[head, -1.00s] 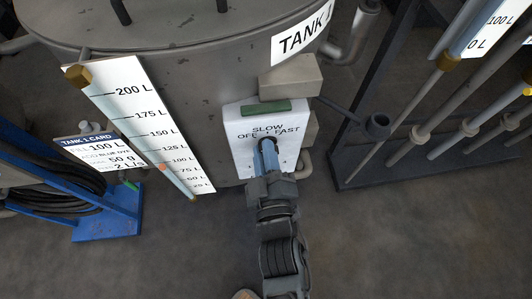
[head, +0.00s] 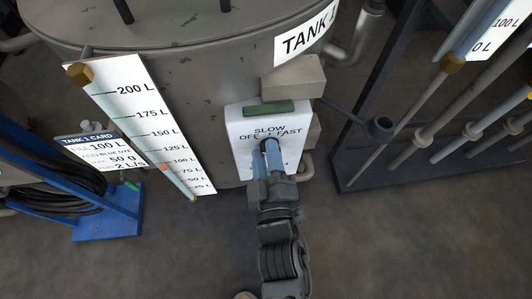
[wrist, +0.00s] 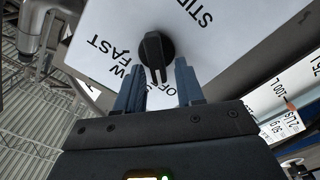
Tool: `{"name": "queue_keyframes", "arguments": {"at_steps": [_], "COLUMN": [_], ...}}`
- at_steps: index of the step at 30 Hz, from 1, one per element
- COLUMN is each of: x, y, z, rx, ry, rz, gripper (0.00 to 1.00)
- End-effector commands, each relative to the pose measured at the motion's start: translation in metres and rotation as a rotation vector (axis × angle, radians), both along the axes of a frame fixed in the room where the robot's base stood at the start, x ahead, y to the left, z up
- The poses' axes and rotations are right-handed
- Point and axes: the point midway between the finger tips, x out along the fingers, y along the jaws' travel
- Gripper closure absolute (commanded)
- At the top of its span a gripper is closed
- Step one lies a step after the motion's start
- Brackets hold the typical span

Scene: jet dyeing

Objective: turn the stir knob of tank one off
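The stir knob (wrist: 155,50) is black, on the white panel of tank one, and shows in the wrist view. Its narrow end points down in that view, toward the partly hidden OFF lettering; its exact setting is unclear. My gripper (wrist: 159,72) is open, its two blue-grey fingers apart on either side of the knob's narrow end, with gaps showing on both sides. The panel reads OFF at left, SLOW at top and FAST at right.
Tank one (head: 190,60) stands behind the panel. A level gauge board (head: 135,110) is at its left, beside a blue stand (head: 110,220) with a card (head: 90,150). A grey block (head: 292,77) sits above the panel. A dark rack with pipes is right.

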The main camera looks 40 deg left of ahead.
Motion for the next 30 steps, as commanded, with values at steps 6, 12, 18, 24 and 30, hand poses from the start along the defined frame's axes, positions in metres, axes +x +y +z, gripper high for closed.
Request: {"name": "queue_keyframes", "arguments": {"at_steps": [6,12,18,24,30], "x": [0.000,-0.007,-0.029,-0.045,-0.051], "y": [0.000,-0.008,-0.032,-0.053,-0.059], "z": [0.000,0.000,0.000,0.000,0.000], "rx": [0.001,0.000,0.000,0.000,0.002], "ry": [0.000,0.002,0.004,0.001,0.000], "rz": [-0.001,0.000,0.000,-0.001,0.000], "gripper": [0.57,0.57,0.57,0.57,0.57]}}
